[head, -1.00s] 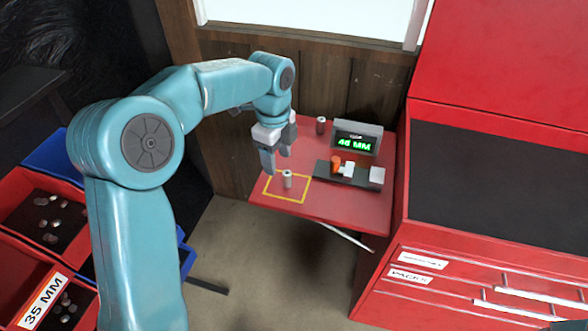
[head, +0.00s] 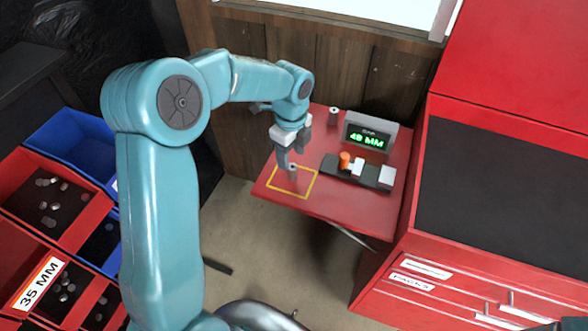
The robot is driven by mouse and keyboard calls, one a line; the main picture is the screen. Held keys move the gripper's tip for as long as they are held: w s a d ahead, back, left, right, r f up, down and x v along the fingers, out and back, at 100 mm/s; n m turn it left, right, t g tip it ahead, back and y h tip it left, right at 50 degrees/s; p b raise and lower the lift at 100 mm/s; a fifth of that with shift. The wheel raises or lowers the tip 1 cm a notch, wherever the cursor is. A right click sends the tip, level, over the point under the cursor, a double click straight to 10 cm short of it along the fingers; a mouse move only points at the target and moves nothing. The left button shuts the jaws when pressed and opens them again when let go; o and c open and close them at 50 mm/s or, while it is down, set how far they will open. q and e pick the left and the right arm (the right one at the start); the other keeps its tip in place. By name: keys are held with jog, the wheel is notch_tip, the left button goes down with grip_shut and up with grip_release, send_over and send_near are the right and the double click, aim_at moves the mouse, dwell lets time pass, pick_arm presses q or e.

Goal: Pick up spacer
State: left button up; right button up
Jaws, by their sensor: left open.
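A small grey cylindrical spacer (head: 293,172) stands within the yellow square outline (head: 313,186) on the red table (head: 345,205). My left gripper (head: 291,157) is open, pointing down right at the spacer. Its fingers partly hide the spacer. I cannot tell whether the fingers touch it. My right gripper is out of view.
A second grey cylinder (head: 333,117) stands at the table's back. A measuring gauge (head: 372,172) with an orange piece (head: 345,160) and a lit display (head: 367,138) stand right of the square. A red cabinet (head: 480,240) stands right; red and blue bins (head: 75,150) stand left.

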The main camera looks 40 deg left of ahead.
aim_at(292, 166)
pick_arm(q)
jog(key=shift+f, duration=0.75)
jog(key=shift+s+f, duration=0.3)
jog(key=shift+s, duration=0.05)
jog(key=f, duration=0.2)
jog(key=w+f+p, duration=0.1)
jog(key=f, duration=0.1)
jog(key=shift+f+p, duration=0.1)
jog(key=shift+p, duration=0.2)
jog(key=shift+w+f, duration=0.1)
jog(key=shift+f, duration=0.3)
jog(key=shift+s+d, duration=0.1)
jog(key=shift+s, duration=0.15)
jog(key=shift+w+f, duration=0.1)
jog(key=shift+w, duration=0.1)
jog(key=c, duration=1)
jog(key=shift+s+r, duration=0.1)
jog(key=shift+r, duration=0.1)
grip_shut()
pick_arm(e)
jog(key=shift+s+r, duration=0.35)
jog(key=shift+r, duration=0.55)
